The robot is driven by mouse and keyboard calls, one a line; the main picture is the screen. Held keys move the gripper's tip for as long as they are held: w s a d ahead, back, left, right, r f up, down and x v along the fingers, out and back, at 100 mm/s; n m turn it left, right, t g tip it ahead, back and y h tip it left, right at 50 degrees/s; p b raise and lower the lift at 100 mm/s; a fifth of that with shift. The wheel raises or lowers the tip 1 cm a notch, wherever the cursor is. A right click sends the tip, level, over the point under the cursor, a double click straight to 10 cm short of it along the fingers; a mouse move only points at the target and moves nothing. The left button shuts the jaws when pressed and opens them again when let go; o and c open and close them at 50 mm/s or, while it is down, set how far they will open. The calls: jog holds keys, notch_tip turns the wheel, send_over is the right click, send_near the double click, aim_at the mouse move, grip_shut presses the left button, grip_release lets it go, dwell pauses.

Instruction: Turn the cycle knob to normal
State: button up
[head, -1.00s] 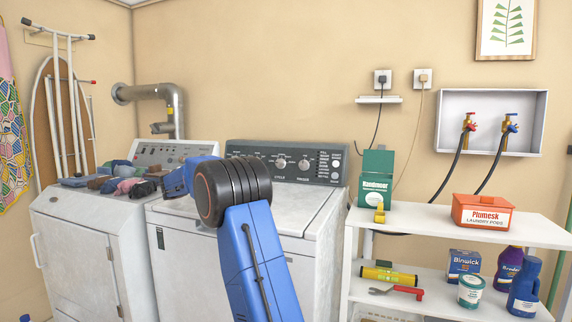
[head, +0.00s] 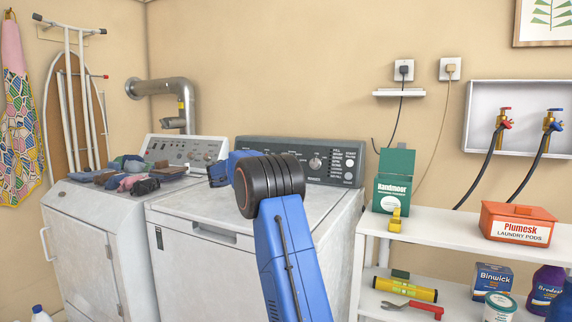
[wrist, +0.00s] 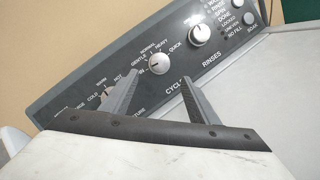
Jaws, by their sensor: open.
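The cycle knob (wrist: 159,64) is a round light knob on the washer's dark control panel (wrist: 80,60), with "CYCLE" below it. Gentle, normal, heavy and quick are printed around its upper side. A short mark shows on its face, but I cannot tell exactly which setting it points to. My gripper (wrist: 160,80) is open, its grey fingers spread on either side below the knob, with nothing between them. Whether they touch the panel is unclear. In the head view my wrist hides the cycle knob; the rinses knob (head: 316,163) shows to the right.
The rinses knob also shows in the wrist view (wrist: 200,33), right of the cycle knob. The left finger partly covers the temperature dial. A dryer (head: 95,235) with folded clothes stands left; a shelf (head: 450,236) with laundry goods stands right. The washer top (head: 185,208) is clear.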

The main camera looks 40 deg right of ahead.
jog(key=d, duration=0.6)
jog(key=w+d, duration=0.1)
jog(key=d, duration=0.3)
jog(key=shift+d, duration=0.1)
jog(key=c, duration=1)
